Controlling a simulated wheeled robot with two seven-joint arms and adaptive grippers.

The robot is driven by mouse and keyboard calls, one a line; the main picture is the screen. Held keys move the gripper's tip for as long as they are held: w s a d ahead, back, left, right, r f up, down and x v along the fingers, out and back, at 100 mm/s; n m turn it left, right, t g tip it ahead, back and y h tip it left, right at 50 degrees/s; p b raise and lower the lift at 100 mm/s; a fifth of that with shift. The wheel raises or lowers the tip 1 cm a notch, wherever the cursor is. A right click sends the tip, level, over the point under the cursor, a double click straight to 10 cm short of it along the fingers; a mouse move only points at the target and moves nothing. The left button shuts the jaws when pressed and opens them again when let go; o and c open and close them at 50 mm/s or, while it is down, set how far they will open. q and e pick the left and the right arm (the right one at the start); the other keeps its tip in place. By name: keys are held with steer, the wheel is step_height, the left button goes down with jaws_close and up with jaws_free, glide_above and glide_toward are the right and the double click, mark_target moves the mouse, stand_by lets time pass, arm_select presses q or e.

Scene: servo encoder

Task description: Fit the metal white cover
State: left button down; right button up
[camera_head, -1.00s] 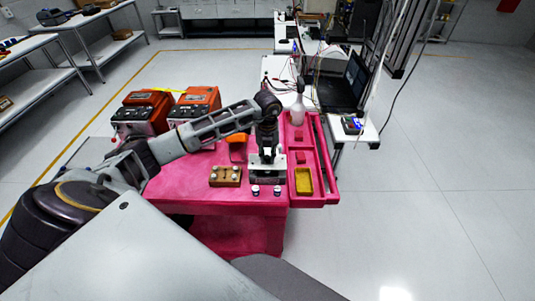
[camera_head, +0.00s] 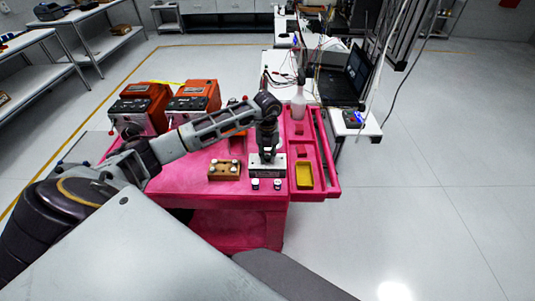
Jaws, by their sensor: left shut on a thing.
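My left gripper (camera_head: 267,149) points straight down over a grey metal fixture (camera_head: 281,170) on the pink bench. It is shut on a small white piece, which looks like the white cover (camera_head: 267,156). The cover is right at the top of the fixture. I cannot tell whether it touches or sits in it, as the fingers hide much of it. A wooden block (camera_head: 224,176) with several round pale pieces lies left of the fixture. Two small white-topped cylinders stand in front, one left (camera_head: 255,183) and one right (camera_head: 277,184). My right gripper is out of view.
A pink tray with compartments (camera_head: 323,190) lies along the bench's right side and holds a yellow bin (camera_head: 304,176). Two orange-and-black units (camera_head: 143,105) stand at the back left. A white bottle (camera_head: 298,105) and a laptop (camera_head: 345,85) are behind. The bench's front left is clear.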

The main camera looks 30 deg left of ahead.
arm_select(q)
steer(key=shift+f+b, duration=0.35)
steer(key=shift+f, duration=0.1)
stand_by(1.0)
steer(key=c, duration=1.2)
jaws_free()
steer(key=shift+c, duration=0.2)
steer(key=shift+r, duration=0.1)
steer(key=shift+r+p, duration=0.45)
steer(key=shift+r, duration=0.65)
